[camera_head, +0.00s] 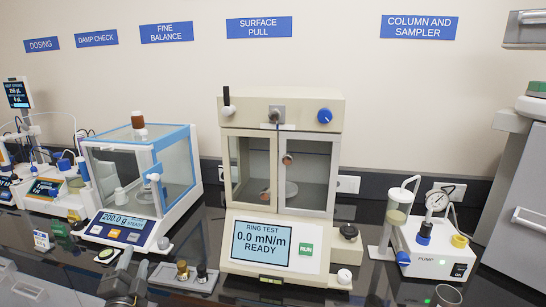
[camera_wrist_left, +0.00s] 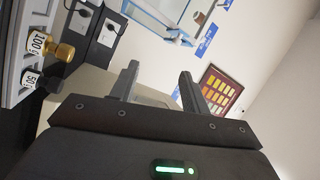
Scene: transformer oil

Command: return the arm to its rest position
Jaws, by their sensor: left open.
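My left gripper (camera_head: 132,263) is low at the left of the head view, its fingers pointing up in the picture. It is in front of the balance and left of the tray with the weights. In the left wrist view the two fingers (camera_wrist_left: 158,85) stand apart with nothing between them. The gripper is open and empty. The rest of the left arm is mostly out of the picture. My right gripper does not show in either view.
The fine balance (camera_head: 125,228) stands behind my left gripper. A weight tray (camera_head: 184,279) with brass and dark weights is just right of it; the weights also show in the left wrist view (camera_wrist_left: 65,52). The ring-test cabinet (camera_head: 283,112) and the pump unit (camera_head: 432,262) stand further right.

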